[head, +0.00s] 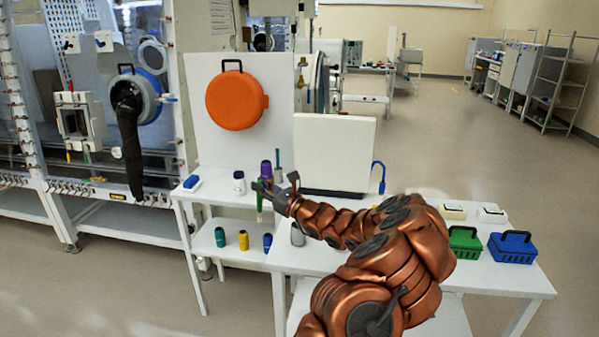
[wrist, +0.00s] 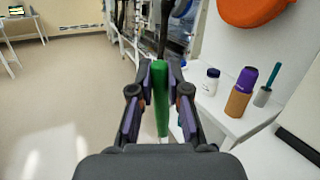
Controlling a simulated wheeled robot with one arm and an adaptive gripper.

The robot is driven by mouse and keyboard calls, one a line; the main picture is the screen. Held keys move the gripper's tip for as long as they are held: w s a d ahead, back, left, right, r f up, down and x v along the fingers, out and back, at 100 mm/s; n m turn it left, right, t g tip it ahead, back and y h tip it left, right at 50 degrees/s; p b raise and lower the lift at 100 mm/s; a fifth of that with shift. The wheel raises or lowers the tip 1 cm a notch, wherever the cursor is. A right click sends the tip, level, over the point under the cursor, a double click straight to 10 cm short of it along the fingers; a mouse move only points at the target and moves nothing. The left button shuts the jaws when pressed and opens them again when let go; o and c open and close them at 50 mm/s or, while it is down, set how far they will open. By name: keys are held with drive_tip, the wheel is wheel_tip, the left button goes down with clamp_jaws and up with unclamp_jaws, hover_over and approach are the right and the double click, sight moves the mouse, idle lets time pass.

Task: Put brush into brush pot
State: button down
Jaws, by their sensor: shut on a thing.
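My gripper (wrist: 160,100) is shut on a long green thing (wrist: 160,85), which looks like the brush. It hangs about upright between the fingers, its lower end paler. In the head view my gripper (head: 264,187) holds it above the front edge of the white table (head: 215,188). A small grey cup (wrist: 262,97) with a teal stick standing in it looks like the brush pot. It stands on the table to the right of my gripper in the wrist view, apart from the brush. In the head view the teal stick (head: 278,158) shows behind my gripper.
A purple-topped bottle with a brown sleeve (wrist: 239,95) stands between my gripper and the cup. A white panel (head: 335,152) stands at the right. Several coloured bottles, among them a yellow one (head: 243,240), stand on the lower shelf.

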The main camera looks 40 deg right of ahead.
drive_tip(key=s+d+r+m+g+h, duration=0.1)
drive_tip(key=s+d+m+h, duration=0.3)
drive_tip(key=d, duration=0.7)
wheel_tip(320, 180, down, 6)
drive_tip(key=s+n+b, duration=0.1)
drive_tip(key=b, duration=0.2)
drive_tip(key=shift+a+f, duration=0.25)
drive_tip(key=shift+s+f, duration=0.1)
drive_tip(key=shift+f, duration=0.4)
idle(0.3)
idle(0.3)
drive_tip(key=c, duration=1.1)
unclamp_jaws()
drive_tip(key=shift+o, duration=0.2)
drive_tip(key=shift+r, duration=0.1)
wheel_tip(320, 180, up, 9)
drive_tip(key=p, duration=0.4)
drive_tip(key=shift+p, duration=0.35)
